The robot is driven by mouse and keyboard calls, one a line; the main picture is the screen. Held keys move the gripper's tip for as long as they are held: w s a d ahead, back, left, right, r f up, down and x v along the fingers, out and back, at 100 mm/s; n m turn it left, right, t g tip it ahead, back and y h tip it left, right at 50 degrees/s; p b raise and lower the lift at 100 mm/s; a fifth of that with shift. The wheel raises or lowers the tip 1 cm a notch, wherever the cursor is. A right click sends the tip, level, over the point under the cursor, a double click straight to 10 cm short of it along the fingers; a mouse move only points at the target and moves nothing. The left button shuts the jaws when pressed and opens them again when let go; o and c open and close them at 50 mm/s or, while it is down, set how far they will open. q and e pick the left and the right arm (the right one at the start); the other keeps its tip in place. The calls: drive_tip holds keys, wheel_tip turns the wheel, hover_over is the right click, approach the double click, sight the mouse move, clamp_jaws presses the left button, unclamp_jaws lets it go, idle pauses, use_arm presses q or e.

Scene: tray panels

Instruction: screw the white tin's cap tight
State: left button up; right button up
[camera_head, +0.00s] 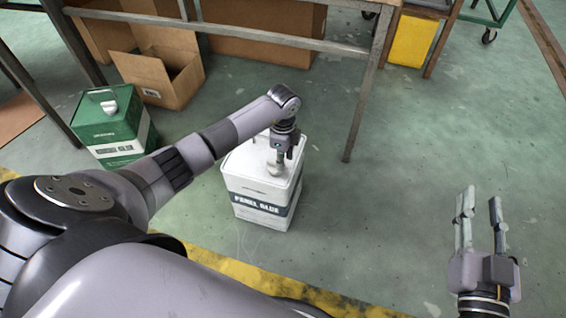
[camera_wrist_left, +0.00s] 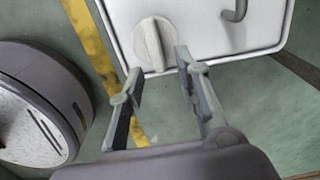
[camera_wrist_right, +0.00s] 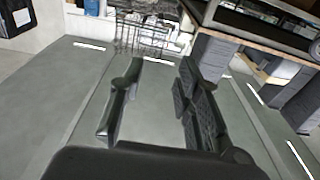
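The white tin (camera_head: 262,183), labelled "PANEL GLUE", stands upright on the floor in the middle of the head view. Its white top (camera_wrist_left: 205,35) fills the upper part of the left wrist view. The round white cap (camera_wrist_left: 153,43) with a raised grip bar sits on that top near one edge. My left gripper (camera_head: 279,156) is over the tin at the cap. In the left wrist view its fingers (camera_wrist_left: 158,62) are open, tips at the cap's near edge; I cannot tell if they touch it. My right gripper (camera_head: 480,196) is open and empty, off to the right.
A green tin (camera_head: 113,125) stands left of the white tin, partly behind my left arm. A metal-framed table (camera_head: 250,38) and an open cardboard box (camera_head: 160,75) are behind. A hooked handle (camera_wrist_left: 236,13) rises from the white tin's top. The floor (camera_head: 430,140) at right is clear.

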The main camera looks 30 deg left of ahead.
use_arm(q)
drive_tip(key=shift+f, duration=0.7)
use_arm(e)
drive_tip(key=shift+s+a+r+t, duration=0.1)
drive_tip(key=shift+r+t, duration=0.7)
drive_tip(key=shift+r, duration=0.4)
use_arm(q)
drive_tip(key=shift+c, duration=0.3)
clamp_jaws()
